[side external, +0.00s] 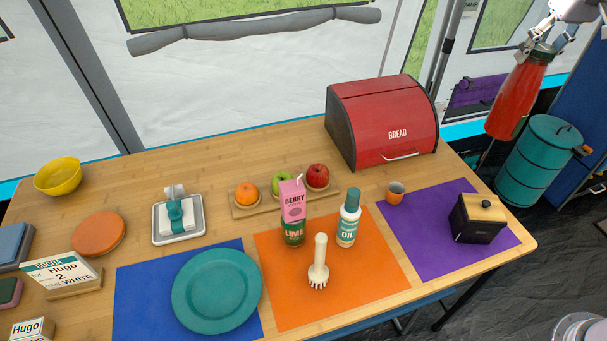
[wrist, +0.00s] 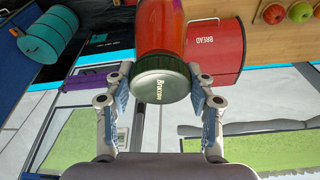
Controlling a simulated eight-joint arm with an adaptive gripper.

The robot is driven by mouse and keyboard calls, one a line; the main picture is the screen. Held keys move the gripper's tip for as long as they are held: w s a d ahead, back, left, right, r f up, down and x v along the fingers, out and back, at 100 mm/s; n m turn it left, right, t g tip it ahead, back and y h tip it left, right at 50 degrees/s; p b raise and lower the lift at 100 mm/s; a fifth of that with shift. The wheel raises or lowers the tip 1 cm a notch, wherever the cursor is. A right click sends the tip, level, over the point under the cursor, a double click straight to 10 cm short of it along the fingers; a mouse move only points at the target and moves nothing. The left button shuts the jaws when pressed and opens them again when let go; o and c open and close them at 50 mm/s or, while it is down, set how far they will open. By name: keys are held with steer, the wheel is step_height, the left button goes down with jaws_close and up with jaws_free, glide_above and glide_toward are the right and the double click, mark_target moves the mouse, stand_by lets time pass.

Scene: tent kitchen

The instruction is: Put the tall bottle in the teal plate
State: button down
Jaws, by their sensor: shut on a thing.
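The tall bottle (side external: 517,98) is red with a dark green cap. My gripper (side external: 549,43) is shut on it near the cap and holds it in the air, tilted, at the upper right, past the right end of the table. In the wrist view the cap of the bottle (wrist: 162,86) sits between the two fingers of my gripper (wrist: 163,92). The teal plate (side external: 217,290) lies empty on the blue mat at the front left of the table, far from the bottle.
A red bread box (side external: 383,121) stands at the back right. A black box (side external: 477,218) and an orange cup (side external: 395,192) are at the right.

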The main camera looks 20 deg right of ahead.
steer(key=shift+w+a+r+n, duration=0.1)
steer(key=shift+w+a+n, duration=0.1)
steer(key=shift+w+a, duration=0.25)
steer(key=shift+w+a+n, duration=0.2)
steer(key=shift+a, duration=0.3)
steer(key=w+a+r+n+g+y, duration=0.1)
steer(key=w+a+n, duration=0.35)
steer(key=a, duration=0.95)
steer(key=w+a+n+y, duration=0.25)
steer(key=a+n, duration=0.25)
steer(key=a, duration=1)
steer(key=s+a+n+g, duration=0.1)
steer(key=s+a+n, duration=0.25)
steer(key=a, duration=0.65)
steer(key=s+a+f+n+g, duration=0.1)
steer(key=s+a+n, duration=0.25)
steer(key=a, duration=0.65)
steer(key=s+a+n, duration=0.3)
steer(key=s+a, duration=0.1)
steer(key=a, duration=0.5)
steer(key=shift+f, duration=5.5)
steer(key=s+a+f, duration=0.4)
steer(key=a+f, duration=0.7)
steer(key=shift+f, duration=0.15)
steer(key=shift+a+f+y, duration=0.1)
steer(key=shift+y, duration=0.15)
